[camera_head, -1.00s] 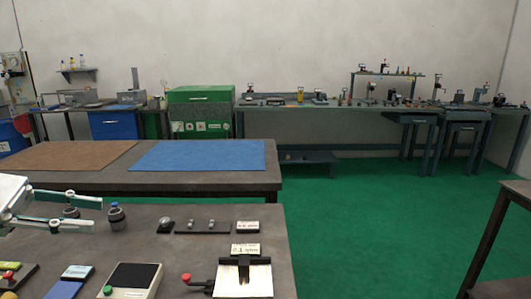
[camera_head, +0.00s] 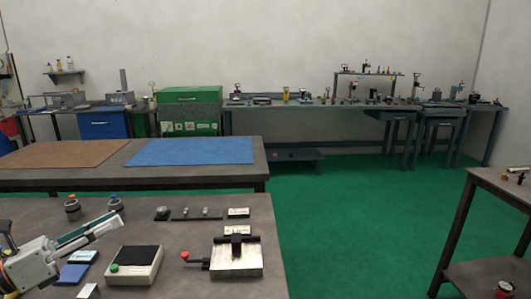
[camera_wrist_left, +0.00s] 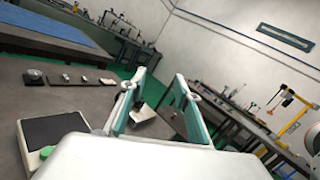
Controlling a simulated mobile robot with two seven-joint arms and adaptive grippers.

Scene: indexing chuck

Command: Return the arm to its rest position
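My left gripper (camera_head: 112,226) comes in from the left in the head view, above the front bench's left part. Its pale fingers point up and right. In the left wrist view the two fingers (camera_wrist_left: 160,84) stand apart with nothing held between them. A metal fixture (camera_head: 236,261) with a black bar and a red-knobbed lever sits on the bench, right of the gripper and apart from it. My right gripper is not in view.
A control box (camera_head: 134,264) with a green button stands close right of the gripper. Two dark pots (camera_head: 72,209) stand behind it. Blue blocks (camera_head: 72,274) lie below it. The far bench (camera_head: 120,179) carries brown and blue mats.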

